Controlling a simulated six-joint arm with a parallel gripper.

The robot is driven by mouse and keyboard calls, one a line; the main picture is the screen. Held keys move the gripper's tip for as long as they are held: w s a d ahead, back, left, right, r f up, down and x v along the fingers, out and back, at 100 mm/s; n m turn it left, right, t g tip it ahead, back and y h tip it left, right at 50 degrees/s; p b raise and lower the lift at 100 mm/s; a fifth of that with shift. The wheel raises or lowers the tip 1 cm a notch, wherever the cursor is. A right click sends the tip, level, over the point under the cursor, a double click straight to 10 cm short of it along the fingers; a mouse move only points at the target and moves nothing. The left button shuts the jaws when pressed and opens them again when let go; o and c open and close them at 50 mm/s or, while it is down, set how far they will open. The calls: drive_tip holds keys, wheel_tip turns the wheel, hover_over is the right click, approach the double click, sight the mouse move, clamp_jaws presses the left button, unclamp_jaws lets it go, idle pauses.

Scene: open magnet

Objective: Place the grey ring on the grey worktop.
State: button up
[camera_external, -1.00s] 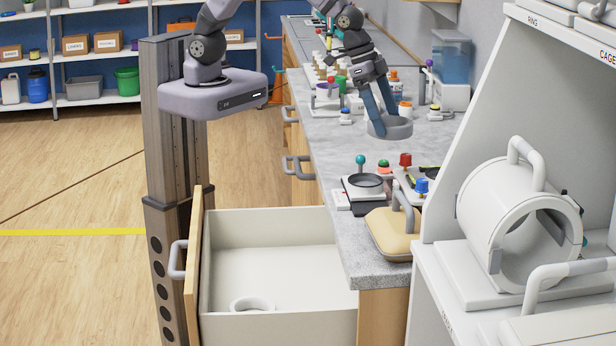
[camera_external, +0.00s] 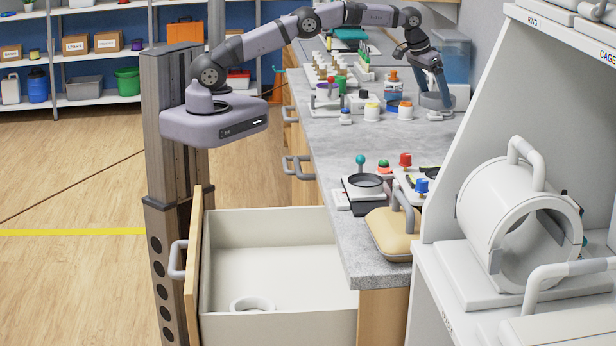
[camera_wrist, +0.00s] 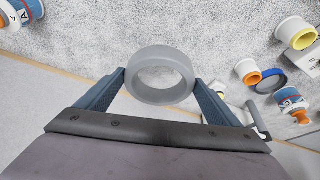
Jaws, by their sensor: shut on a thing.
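The grey ring (camera_external: 432,103) is held at the far right part of the grey worktop (camera_external: 325,145). My gripper (camera_external: 436,96) points down and is shut on the ring. In the wrist view the ring (camera_wrist: 160,96) sits between my two fingertips (camera_wrist: 160,78), one on each side, with its opening facing the camera. Speckled worktop (camera_wrist: 75,35) shows behind and through it. I cannot tell whether the ring touches the worktop or is a little above it.
Mid-worktop is fairly clear.

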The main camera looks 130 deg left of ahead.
drive_tip(key=s+a+n, duration=0.2)
drive_tip(key=s+a, duration=0.3)
drive_tip(key=s, duration=0.2)
drive_tip(key=shift+g, duration=0.3)
drive_tip(key=f, duration=0.3)
drive_tip(key=f+b, duration=0.1)
drive_tip(key=f, duration=0.2)
drive_tip(key=shift+w+a+f, duration=0.15)
drive_tip(key=shift+w+a, duration=0.05)
drive_tip(key=shift+f+p, duration=0.45)
drive_tip(key=shift+f, duration=1.85)
drive_tip(key=shift+f, duration=0.2)
drive_tip(key=o, duration=1.2)
